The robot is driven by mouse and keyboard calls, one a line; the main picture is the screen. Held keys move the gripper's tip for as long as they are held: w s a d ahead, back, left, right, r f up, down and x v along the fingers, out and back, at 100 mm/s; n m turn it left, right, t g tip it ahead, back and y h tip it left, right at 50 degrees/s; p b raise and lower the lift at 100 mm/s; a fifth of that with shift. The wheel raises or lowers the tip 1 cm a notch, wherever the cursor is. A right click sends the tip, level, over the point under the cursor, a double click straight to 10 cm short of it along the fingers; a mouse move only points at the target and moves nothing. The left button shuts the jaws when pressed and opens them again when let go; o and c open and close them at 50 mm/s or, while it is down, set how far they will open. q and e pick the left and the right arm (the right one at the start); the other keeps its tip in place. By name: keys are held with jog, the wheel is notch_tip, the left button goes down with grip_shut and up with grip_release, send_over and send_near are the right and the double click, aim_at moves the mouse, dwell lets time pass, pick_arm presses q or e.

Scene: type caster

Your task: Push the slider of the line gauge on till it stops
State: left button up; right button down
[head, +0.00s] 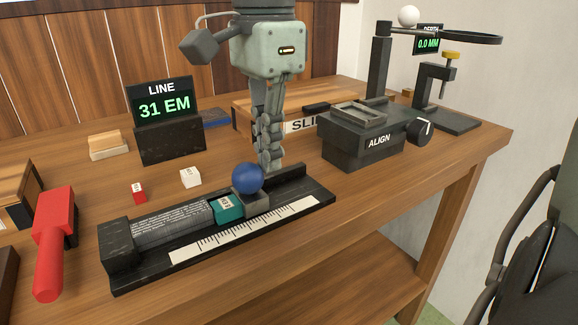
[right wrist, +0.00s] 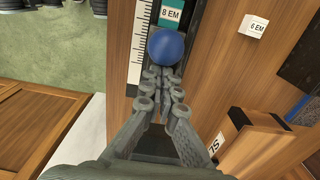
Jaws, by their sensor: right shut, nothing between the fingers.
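The line gauge (head: 122,278) is a long black tray on the bench with a white ruler strip (head: 245,230) along its front. A grey ribbed block of type lines (head: 172,227) fills its left part, with a teal 8 EM block (head: 229,208) at its right end. The slider (head: 258,203) carries a blue ball knob (head: 248,178) and appears against the teal block. My right gripper (head: 268,168) is shut and empty, pointing down just right of the knob; in the right wrist view its fingertips (right wrist: 162,75) are close to the knob (right wrist: 166,46). Contact is unclear. My left gripper is not visible.
The LINE display (head: 164,107) reads 31 EM behind the gauge. A white block (head: 190,178) and a red block (head: 138,192) lie behind it. A red-handled tool (head: 52,240) is at left. The ALIGN device (head: 365,140) stands at right.

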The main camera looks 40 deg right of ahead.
jog(key=shift+a, duration=0.4)
dwell(0.3)
